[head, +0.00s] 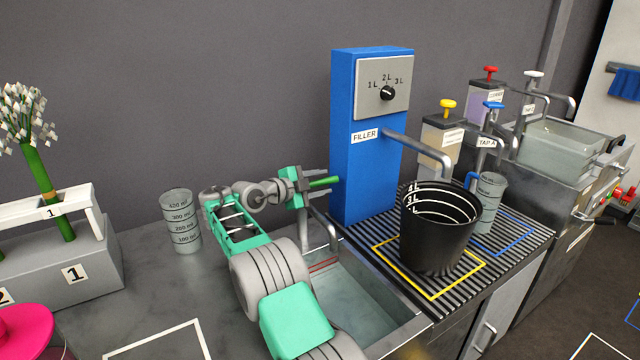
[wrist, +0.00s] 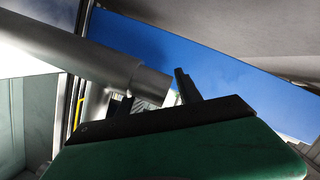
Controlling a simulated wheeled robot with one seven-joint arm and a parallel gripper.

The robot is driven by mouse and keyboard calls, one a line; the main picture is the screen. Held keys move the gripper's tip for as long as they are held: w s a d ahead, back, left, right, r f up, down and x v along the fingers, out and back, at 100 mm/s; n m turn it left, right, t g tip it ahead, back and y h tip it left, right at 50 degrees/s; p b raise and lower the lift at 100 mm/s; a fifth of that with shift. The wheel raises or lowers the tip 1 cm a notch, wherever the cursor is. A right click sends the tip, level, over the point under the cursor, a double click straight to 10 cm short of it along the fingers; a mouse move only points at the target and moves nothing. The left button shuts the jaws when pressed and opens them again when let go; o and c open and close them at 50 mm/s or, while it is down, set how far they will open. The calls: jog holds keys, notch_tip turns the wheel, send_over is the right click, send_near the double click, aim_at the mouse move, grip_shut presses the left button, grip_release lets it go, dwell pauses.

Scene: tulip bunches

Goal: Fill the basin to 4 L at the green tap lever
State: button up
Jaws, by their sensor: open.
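The green tap lever (head: 325,183) sticks out to the right above the sink, on a grey tap whose spout (head: 326,228) bends down. My gripper (head: 319,180) is open, with its fingers around or just beside the lever; I cannot tell if they touch it. In the wrist view my open fingers (wrist: 156,96) reach towards a grey pipe end. A black basin (head: 436,240) with white litre marks up to 4 L stands upright inside the yellow outline on the ribbed drainboard, under the filler spout (head: 425,143). Its inside is dark; no water level shows.
The sink (head: 365,310) lies in front of the tap. The blue filler (head: 350,140) with a dial pointing near 2L stands behind the drainboard (head: 515,236). Measuring cups stand left (head: 180,220) and right (head: 489,200). A flower stand (head: 90,260) is at the left.

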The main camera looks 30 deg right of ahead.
aim_at(321, 181)
notch_tip(321, 181, up, 4)
jog(key=shift+f+p, duration=0.1)
jog(key=shift+p, duration=0.4)
jog(key=s+a+r, duration=0.2)
jog(key=s+r, duration=0.2)
jog(key=s, duration=0.2)
jog(key=s+a+r, duration=0.3)
jog(key=s+r, duration=0.2)
jog(key=s, duration=0.2)
jog(key=shift+a, duration=0.3)
jog(key=shift+r, duration=0.1)
